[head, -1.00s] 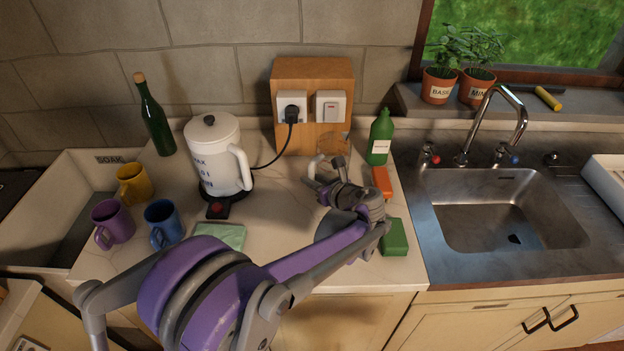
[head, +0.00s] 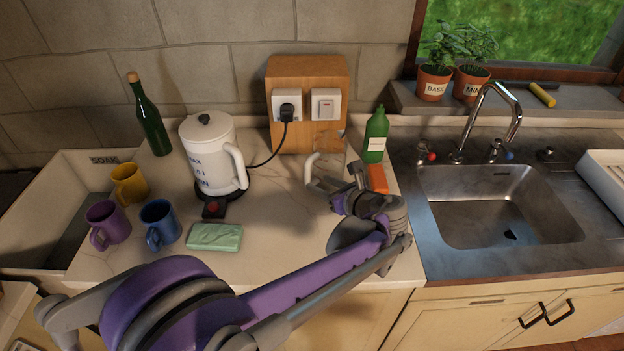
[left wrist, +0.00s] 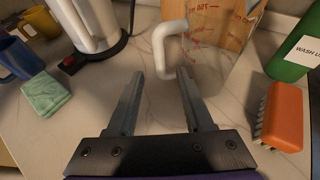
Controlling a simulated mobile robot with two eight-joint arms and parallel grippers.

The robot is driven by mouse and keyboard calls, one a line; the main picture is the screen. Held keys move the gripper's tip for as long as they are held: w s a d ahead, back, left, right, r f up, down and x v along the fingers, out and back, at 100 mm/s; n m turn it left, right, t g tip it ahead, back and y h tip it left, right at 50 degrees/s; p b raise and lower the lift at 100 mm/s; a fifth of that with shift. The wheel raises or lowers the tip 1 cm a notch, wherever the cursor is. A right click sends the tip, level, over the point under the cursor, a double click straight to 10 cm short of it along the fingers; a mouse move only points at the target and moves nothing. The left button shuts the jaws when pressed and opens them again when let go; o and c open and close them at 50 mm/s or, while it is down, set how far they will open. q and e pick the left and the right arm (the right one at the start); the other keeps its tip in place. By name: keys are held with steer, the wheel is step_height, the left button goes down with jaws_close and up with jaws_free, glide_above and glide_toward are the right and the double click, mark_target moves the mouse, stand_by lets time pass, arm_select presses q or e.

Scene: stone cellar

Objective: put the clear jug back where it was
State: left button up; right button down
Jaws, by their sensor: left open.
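The clear jug is see-through, with a white handle (head: 312,167), and stands on the worktop in front of the wooden socket box. In the left wrist view the clear jug (left wrist: 212,62) shows red scale marks, and its handle points left towards my fingers. My left gripper (left wrist: 160,78) is open and empty, fingers apart, just short of the handle. In the head view my left gripper (head: 356,172) is right of the handle and hides part of the jug. I see no contact. My right gripper is not in view.
A white kettle (head: 210,155) stands left, plugged into the wooden box (head: 308,130). A green bottle (head: 375,135) and an orange brush (head: 378,180) are close on the right. Mugs and a light green cloth (head: 214,237) are left. The sink (head: 490,215) is further right.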

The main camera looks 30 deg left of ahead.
arm_select(q)
steer(key=v, duration=0.5)
